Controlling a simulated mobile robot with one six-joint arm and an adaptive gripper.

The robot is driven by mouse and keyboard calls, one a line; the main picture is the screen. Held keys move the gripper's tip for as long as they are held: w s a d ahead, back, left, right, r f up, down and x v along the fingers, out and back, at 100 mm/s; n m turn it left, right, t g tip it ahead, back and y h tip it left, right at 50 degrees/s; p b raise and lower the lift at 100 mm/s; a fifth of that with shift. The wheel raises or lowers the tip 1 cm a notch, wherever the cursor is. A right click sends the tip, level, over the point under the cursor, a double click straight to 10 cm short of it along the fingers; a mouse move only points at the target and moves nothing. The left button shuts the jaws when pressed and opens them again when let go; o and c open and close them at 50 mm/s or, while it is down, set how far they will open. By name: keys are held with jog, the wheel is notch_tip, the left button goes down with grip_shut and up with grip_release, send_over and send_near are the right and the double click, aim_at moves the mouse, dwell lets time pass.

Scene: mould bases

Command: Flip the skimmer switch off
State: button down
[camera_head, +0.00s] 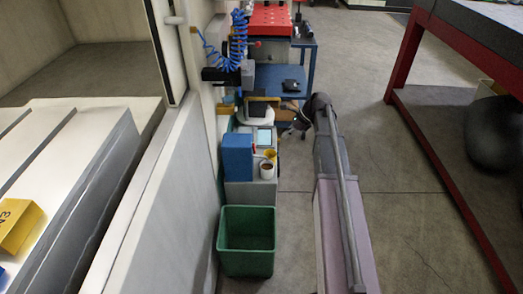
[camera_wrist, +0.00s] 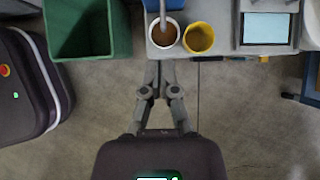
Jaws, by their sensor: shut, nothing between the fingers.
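A blue box (camera_head: 238,156) stands on a grey cabinet (camera_head: 247,193) in the head view, with a small red part (camera_head: 254,149) at its right edge. I cannot tell whether this red part is the skimmer switch, nor its position. A white cup (camera_head: 266,170) with brown liquid stands beside the box. The cup (camera_wrist: 164,34) shows in the wrist view with a grey tube in it. My gripper (camera_wrist: 160,66) is shut and empty, its fingertips pointing at the cabinet's edge below the cup. In the head view my gripper (camera_head: 287,132) is small and right of the cabinet.
A yellow cup (camera_wrist: 198,38) and a light-blue panel (camera_wrist: 265,27) are right of the white cup. A green bin (camera_head: 246,240) stands in front of the cabinet. A blue trolley (camera_head: 309,62) is behind; a red-framed table (camera_head: 407,45) is at right.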

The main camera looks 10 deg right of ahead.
aim_at(254, 148)
jog(key=shift+a+f, duration=0.1)
jog(key=shift+f, duration=0.1)
jog(key=a+r+b+x, duration=0.1)
jog(key=a+b+x, duration=0.1)
jog(key=b+x, duration=0.6)
jog(key=shift+w+a+r+b+x, duration=0.2)
jog(key=shift+w+b+x, duration=0.15)
jog(key=shift+x, duration=1.75)
jog(key=shift+a, duration=0.1)
jog(key=shift+r, duration=0.1)
